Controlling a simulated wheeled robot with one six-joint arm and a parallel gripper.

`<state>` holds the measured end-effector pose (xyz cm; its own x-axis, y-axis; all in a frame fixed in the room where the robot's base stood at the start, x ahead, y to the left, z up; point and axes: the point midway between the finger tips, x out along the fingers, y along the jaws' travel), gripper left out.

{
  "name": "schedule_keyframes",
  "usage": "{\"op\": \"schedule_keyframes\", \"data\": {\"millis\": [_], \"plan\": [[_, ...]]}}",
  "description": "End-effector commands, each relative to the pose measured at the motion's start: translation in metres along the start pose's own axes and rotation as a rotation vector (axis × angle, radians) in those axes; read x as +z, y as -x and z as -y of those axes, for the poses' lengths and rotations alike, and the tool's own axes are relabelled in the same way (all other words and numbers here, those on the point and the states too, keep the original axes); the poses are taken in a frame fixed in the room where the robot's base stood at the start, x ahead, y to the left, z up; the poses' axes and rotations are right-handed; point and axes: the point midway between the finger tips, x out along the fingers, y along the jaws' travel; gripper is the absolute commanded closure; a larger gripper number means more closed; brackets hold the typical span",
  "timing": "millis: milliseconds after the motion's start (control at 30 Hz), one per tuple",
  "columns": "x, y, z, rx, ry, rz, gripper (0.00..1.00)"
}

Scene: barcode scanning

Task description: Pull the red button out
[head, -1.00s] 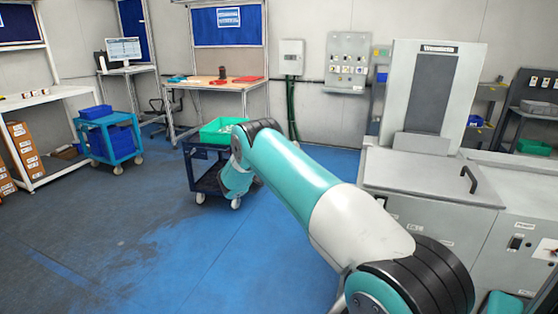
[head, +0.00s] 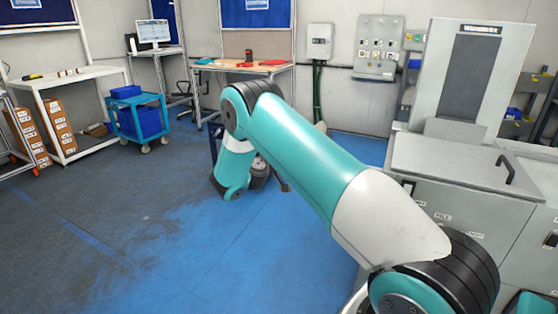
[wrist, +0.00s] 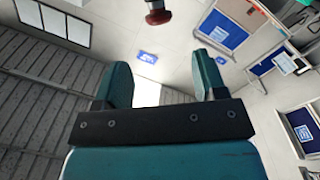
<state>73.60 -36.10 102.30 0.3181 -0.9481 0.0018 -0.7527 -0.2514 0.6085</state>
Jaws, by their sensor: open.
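The red button (wrist: 157,16) shows at the top edge of the wrist view, as a dark red cap with a darker part above it that the frame cuts off. My gripper (wrist: 161,72) is open and empty, its two fingers spread apart. The button lies beyond the fingertips in that picture, apart from them. I cannot make out the red button in the head view. There my arm fills the middle, and the gripper fingers cannot be told apart.
In the head view, a grey control panel (head: 379,47) and a smaller box (head: 319,41) are on the back wall. A large grey machine (head: 460,170) stands at right. A blue cart (head: 139,117) stands at left. Blue floor (head: 150,220) at front left is clear.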

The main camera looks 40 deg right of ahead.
Motion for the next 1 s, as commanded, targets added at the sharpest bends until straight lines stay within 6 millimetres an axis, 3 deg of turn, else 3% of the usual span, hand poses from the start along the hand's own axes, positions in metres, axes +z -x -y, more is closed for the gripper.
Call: {"op": "schedule_keyframes", "data": {"millis": [167,400,1000], "plan": [[0.007,0.027,0.006,0.0,-0.006,-0.003,0.35],[0.004,0.042,0.005,0.002,-0.006,-0.002,0.35],[0.0,0.052,0.0,0.001,-0.003,0.0,0.35]]}}
